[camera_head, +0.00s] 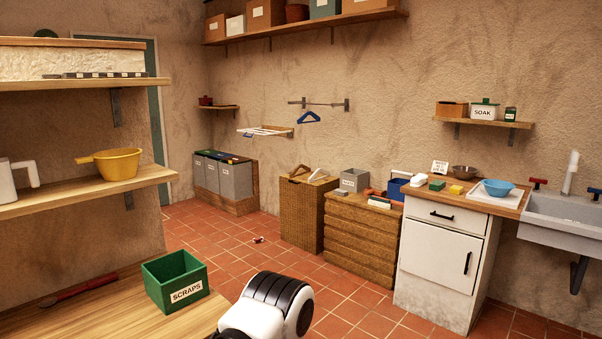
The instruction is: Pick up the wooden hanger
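On top of the wicker hamper (300,215) lies a brown, bent shape (298,171) that looks like a wooden hanger, but it is too small to be sure. Beside it on the hamper lies a similar white shape (318,175). A blue hanger (309,117) hangs from the wall rail (325,104) above. Neither of my grippers shows in the head view. A white and black part of my own body is at the bottom middle, far from the hamper.
A wooden counter at the lower left holds a green SCRAPS bin (174,281). Grey bins (222,177) stand left of the hamper. A slatted wooden chest (360,236) and a white cabinet (440,262) stand to its right. Red tile floor (235,238) is mostly clear, with a small object (258,239) on it.

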